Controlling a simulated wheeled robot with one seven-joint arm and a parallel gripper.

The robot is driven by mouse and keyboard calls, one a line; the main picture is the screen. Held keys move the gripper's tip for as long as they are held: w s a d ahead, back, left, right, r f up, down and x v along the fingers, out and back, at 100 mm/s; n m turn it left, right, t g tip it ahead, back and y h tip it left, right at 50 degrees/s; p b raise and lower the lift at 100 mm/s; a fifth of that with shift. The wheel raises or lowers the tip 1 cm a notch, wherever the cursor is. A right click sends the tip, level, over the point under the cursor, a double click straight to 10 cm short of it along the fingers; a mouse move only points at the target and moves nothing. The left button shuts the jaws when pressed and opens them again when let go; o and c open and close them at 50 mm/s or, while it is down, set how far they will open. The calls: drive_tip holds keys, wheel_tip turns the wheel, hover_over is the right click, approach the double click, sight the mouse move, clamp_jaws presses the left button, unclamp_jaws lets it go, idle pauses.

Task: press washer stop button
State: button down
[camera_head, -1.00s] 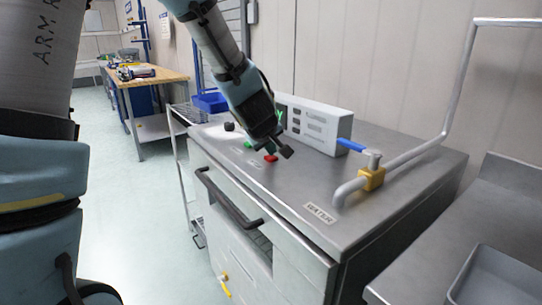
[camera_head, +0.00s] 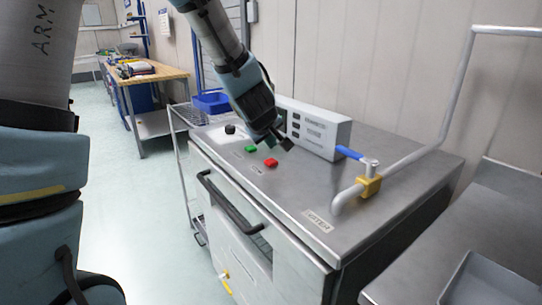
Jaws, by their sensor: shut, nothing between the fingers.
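The red button (camera_head: 271,162) is on the steel top of the washer (camera_head: 330,190), near its front left. A green button (camera_head: 250,149) and a black knob (camera_head: 230,129) lie to its left and behind, on the same top. My gripper (camera_head: 282,146) is shut and empty. It hangs just above and slightly behind the red button and appears apart from it, which leaves the button in view. Which label belongs to which button is too small to read.
A grey control box (camera_head: 315,128) stands close behind my gripper. A pipe with a blue-handled valve (camera_head: 368,170) rises at the right of the top. The front handle (camera_head: 228,203) sticks out below the buttons. A wooden workbench (camera_head: 150,73) is at the back left.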

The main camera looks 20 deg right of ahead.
drive_tip(key=shift+r+p, duration=1.05)
drive_tip(key=shift+r, duration=0.4)
drive_tip(key=shift+f, duration=0.1)
drive_tip(key=a+f+m+g+y, duration=0.2)
drive_tip(key=a, duration=1.3)
drive_tip(key=s+a+f+g+y, duration=0.1)
drive_tip(key=s+a, duration=0.4)
drive_tip(key=a, duration=0.5)
drive_tip(key=s+a+f+g+y, duration=0.1)
drive_tip(key=s+a, duration=0.4)
drive_tip(key=a, duration=0.6)
drive_tip(key=shift+f+m+g+y, duration=0.15)
drive_tip(key=shift+m+g+y, duration=0.25)
drive_tip(key=shift+g+y, duration=0.4)
drive_tip(key=shift+w+a, duration=0.1)
